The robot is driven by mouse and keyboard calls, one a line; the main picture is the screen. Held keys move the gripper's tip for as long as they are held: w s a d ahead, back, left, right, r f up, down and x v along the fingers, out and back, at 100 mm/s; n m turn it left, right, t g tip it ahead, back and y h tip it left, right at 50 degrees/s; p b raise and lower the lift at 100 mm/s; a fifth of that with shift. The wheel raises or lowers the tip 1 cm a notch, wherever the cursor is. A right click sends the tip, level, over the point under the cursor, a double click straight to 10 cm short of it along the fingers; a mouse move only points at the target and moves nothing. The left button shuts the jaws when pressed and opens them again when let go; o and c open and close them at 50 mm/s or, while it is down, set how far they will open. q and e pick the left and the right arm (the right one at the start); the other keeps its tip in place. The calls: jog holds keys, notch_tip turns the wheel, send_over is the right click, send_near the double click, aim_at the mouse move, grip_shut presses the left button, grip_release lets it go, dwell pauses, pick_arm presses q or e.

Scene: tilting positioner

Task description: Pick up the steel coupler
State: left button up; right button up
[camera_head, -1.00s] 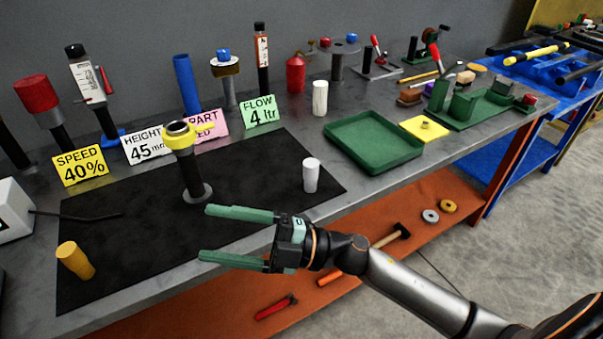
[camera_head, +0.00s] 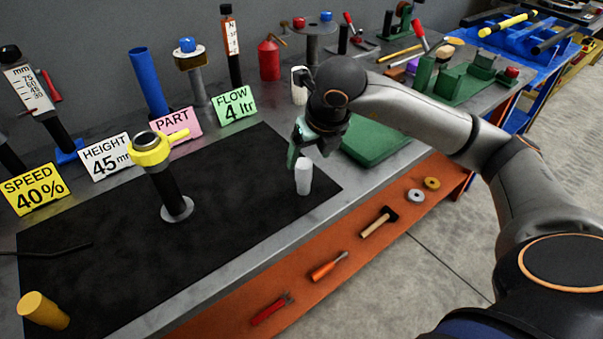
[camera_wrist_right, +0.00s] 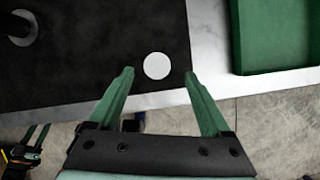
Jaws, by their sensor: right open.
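The steel coupler (camera_head: 303,177) appears to be the pale upright cylinder near the right edge of the black mat. In the right wrist view its round top (camera_wrist_right: 156,66) lies between the fingertips as seen from above. My right gripper (camera_head: 300,158) points down over it, open and empty. Its two green fingers (camera_wrist_right: 158,75) are apart, and I cannot tell how high they are above the coupler's top. My left gripper seems to show small at the lower left of the right wrist view (camera_wrist_right: 32,138); its opening is unclear.
A green tray (camera_head: 376,146) lies right of the mat, partly behind my right arm. A post with a yellow collar (camera_head: 150,152) stands on the mat. A yellow cylinder (camera_head: 44,310) stands at the mat's front left. Another white cylinder (camera_head: 299,88) stands behind my right gripper.

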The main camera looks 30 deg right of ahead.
aim_at(301, 176)
jog(key=x, duration=0.9)
jog(key=shift+a+f+p, duration=0.25)
jog(key=shift+f+p, duration=0.15)
jog(key=shift+r, duration=0.1)
grip_shut()
